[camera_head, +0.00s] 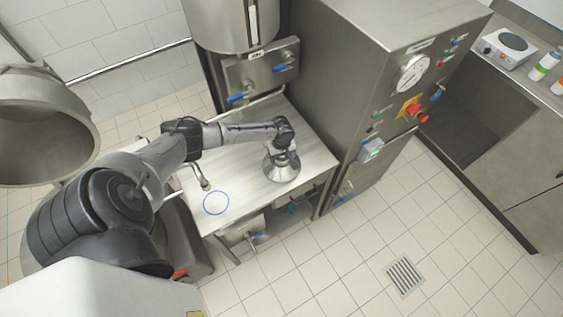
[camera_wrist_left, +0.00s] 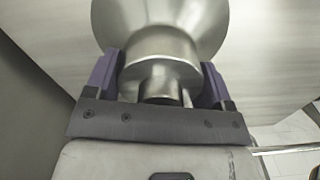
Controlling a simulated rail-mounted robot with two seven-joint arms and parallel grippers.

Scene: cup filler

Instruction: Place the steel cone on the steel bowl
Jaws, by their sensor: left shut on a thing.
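The steel cone (camera_head: 283,170) is at the right part of the steel table, flared end down, under the end of my left arm. My left gripper (camera_head: 281,153) is shut on its narrow neck. In the left wrist view the purple fingers of the gripper (camera_wrist_left: 161,78) lie on both sides of the neck, and the cone's wide flared part (camera_wrist_left: 160,25) spreads beyond them. I cannot make out a separate steel bowl; whether one is beneath the cone is hidden. I cannot tell whether the cone touches the tabletop. My right gripper is out of view.
A steel hopper (camera_head: 235,25) with a blue-handled valve (camera_head: 238,98) hangs behind. A control cabinet (camera_head: 350,90) stands close on the right. A large round vessel (camera_head: 45,125) is at left.

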